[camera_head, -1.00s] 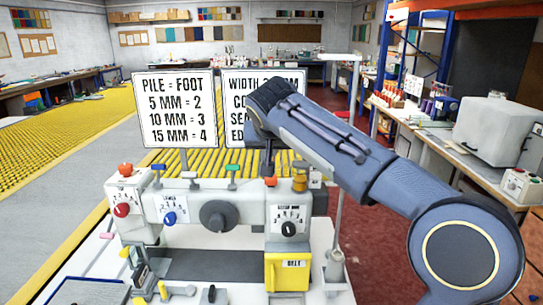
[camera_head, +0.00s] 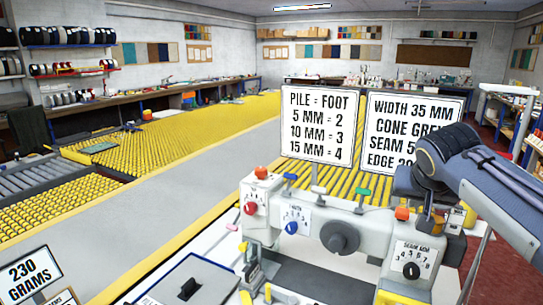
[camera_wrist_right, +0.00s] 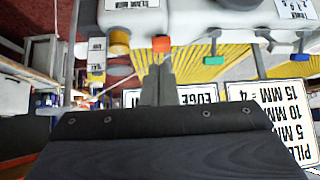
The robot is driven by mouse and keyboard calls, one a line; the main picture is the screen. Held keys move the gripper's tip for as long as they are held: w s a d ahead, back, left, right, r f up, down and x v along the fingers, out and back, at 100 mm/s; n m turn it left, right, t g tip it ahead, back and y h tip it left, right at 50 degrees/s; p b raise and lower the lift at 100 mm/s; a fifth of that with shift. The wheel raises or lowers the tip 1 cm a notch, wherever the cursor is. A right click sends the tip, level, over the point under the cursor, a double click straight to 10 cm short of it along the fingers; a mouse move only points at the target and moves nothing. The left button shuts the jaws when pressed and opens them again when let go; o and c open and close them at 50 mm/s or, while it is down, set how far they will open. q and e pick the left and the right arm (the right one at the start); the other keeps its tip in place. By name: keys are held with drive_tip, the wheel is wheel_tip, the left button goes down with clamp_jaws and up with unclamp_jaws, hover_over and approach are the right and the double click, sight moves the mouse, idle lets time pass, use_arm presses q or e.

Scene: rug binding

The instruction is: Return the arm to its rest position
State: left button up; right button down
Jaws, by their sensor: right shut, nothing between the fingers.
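My right arm enters the head view from the right edge. Its gripper (camera_head: 426,212) points down behind the orange knob (camera_head: 403,213) on top of the white binding machine (camera_head: 262,232). In the right wrist view the slim fingers (camera_wrist_right: 158,82) are together and hold nothing. The orange knob (camera_wrist_right: 160,44) shows just beyond their tips there. I cannot tell how much gap lies between them. My left gripper is in neither view.
Two signs, one on pile and foot (camera_head: 318,155) and one on width (camera_head: 415,108), stand behind the machine. Several knobs and levers stick up from its top. A yellow roller table (camera_head: 185,135) fills the left and back. A grams sign (camera_head: 30,275) stands front left.

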drive_tip(key=s+a+f+n+y, duration=0.1)
drive_tip(key=s+a+f+y, duration=0.1)
drive_tip(key=s+a+f, duration=0.2)
drive_tip(key=s+a+f+n+g+y, duration=0.1)
drive_tip(key=s+a+f+y, duration=0.2)
drive_tip(key=s+f, duration=0.7)
drive_tip(key=s+a+f+n+g+y, duration=0.1)
drive_tip(key=s+a+f, duration=0.5)
drive_tip(key=s, duration=0.7)
drive_tip(key=shift+f+n+y, duration=0.4)
drive_tip(key=shift+f+y, duration=0.3)
drive_tip(key=shift+f, duration=0.15)
